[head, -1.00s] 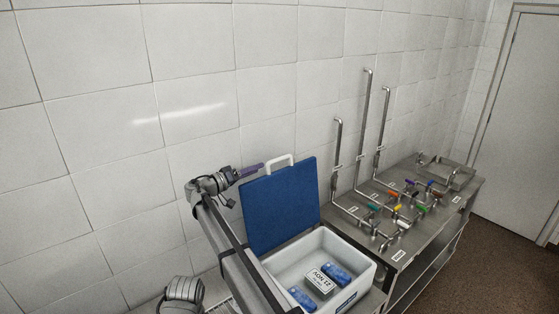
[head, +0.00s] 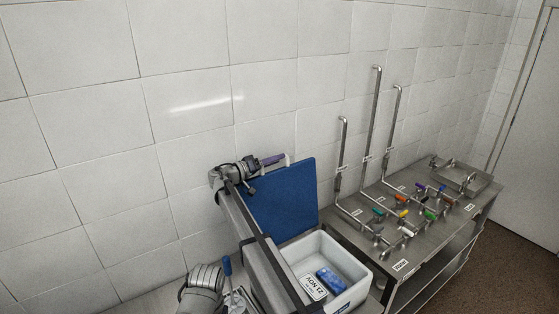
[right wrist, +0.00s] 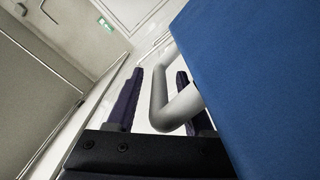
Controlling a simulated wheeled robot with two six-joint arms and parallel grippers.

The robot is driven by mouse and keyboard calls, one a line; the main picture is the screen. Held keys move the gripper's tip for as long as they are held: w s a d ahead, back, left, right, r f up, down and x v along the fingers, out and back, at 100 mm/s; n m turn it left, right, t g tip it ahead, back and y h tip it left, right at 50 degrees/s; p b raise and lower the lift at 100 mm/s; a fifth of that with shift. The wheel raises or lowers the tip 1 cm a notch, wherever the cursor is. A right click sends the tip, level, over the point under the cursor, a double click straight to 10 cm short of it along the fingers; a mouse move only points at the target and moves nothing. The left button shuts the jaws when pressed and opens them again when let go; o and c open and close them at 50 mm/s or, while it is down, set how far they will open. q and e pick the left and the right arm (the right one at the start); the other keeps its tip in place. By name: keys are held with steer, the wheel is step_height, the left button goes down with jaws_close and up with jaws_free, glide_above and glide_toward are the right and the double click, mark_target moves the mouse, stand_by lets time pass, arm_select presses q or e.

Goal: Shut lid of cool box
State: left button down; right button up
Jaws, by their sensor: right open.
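The cool box (head: 352,262) is a white open tub. Its blue lid (head: 285,200) stands up at the back, open, with a pale handle (head: 288,160) on its top edge. My right gripper (head: 274,160), with dark purple fingers, is at the handle from the left. In the right wrist view the fingers (right wrist: 160,75) are apart, and the handle's bar (right wrist: 160,100) lies between them; the lid (right wrist: 250,70) fills the right side. I cannot tell whether a finger touches the bar. My left gripper is not in view.
Inside the box are a blue pack (head: 331,281) and a white card (head: 312,287) with a date. My arm hides the box's left part. A steel bench (head: 420,262) with pipes and coloured taps stands right; a tiled wall (head: 180,50) is behind.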

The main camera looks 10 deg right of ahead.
steer(key=shift+a, duration=0.15)
steer(key=c, duration=0.5)
jaws_close()
stand_by(0.7)
